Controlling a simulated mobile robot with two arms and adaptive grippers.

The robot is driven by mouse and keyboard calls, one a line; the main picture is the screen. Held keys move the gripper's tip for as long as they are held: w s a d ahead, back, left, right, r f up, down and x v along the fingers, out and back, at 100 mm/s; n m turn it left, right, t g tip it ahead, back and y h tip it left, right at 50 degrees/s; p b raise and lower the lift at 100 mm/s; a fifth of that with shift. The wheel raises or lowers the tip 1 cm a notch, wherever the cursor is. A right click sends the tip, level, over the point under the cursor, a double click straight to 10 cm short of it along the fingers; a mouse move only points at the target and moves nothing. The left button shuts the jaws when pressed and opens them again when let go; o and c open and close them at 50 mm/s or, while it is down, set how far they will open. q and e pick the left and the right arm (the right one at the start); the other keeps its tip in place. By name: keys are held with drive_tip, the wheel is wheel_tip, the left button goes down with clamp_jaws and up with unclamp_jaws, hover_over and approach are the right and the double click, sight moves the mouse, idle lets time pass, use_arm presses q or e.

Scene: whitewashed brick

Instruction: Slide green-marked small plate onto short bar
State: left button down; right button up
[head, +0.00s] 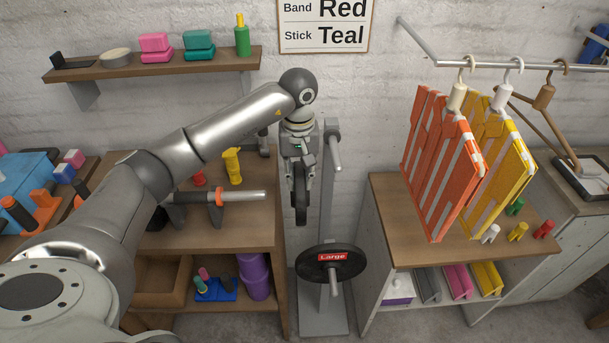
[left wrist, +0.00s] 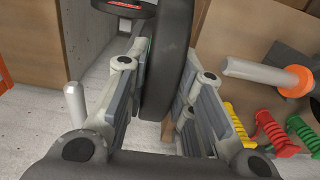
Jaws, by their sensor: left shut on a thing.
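My left gripper (head: 300,165) is shut on a black plate (head: 300,200), which hangs upright and edge-on below it. In the left wrist view the plate (left wrist: 172,65) stands between the two fingers (left wrist: 165,110); a sliver of green shows beside the left finger, but the face is hidden. A short silver bar (head: 243,196) lies level in a dark stand on the left bench, left of the plate and apart from it. The bar (left wrist: 255,73) with an orange ring also shows in the left wrist view. My right gripper is not in view.
A grey rack (head: 327,200) stands just right of the plate, with an upper peg (head: 335,152) and a black plate labelled Large (head: 331,262) on its lower peg. Yellow and red clamps (head: 233,167) stand behind the bar. Orange and yellow vests (head: 440,165) hang at the right.

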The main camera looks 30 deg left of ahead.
use_arm(q)
drive_tip(key=shift+s+a+r, duration=0.1)
drive_tip(key=shift+s+a, duration=0.3)
drive_tip(key=shift+a, duration=0.35)
drive_tip(key=shift+s+a+b, duration=0.2)
drive_tip(key=shift+s+a, duration=0.15)
drive_tip(key=shift+a, duration=0.2)
drive_tip(key=shift+s+a+b, duration=0.15)
drive_tip(key=shift+s+a, duration=0.2)
drive_tip(key=shift+a, duration=0.2)
drive_tip(key=shift+r, duration=0.1)
drive_tip(key=shift+s+a+b, duration=0.45)
drive_tip(key=shift+s+a, duration=0.25)
drive_tip(key=shift+a, duration=0.35)
drive_tip(key=shift+s+a+b, duration=0.45)
drive_tip(key=shift+s+a, duration=0.2)
drive_tip(key=shift+a, duration=0.45)
drive_tip(key=shift+s+a+b, duration=0.45)
drive_tip(key=shift+s+a, duration=0.25)
drive_tip(key=shift+a, duration=0.35)
drive_tip(key=shift+s+a+b, duration=0.4)
drive_tip(key=shift+s+a, duration=0.2)
drive_tip(key=shift+a, duration=0.4)
drive_tip(key=shift+s+a+b, duration=0.4)
drive_tip(key=shift+s+a, duration=0.2)
drive_tip(key=shift+a, duration=0.35)
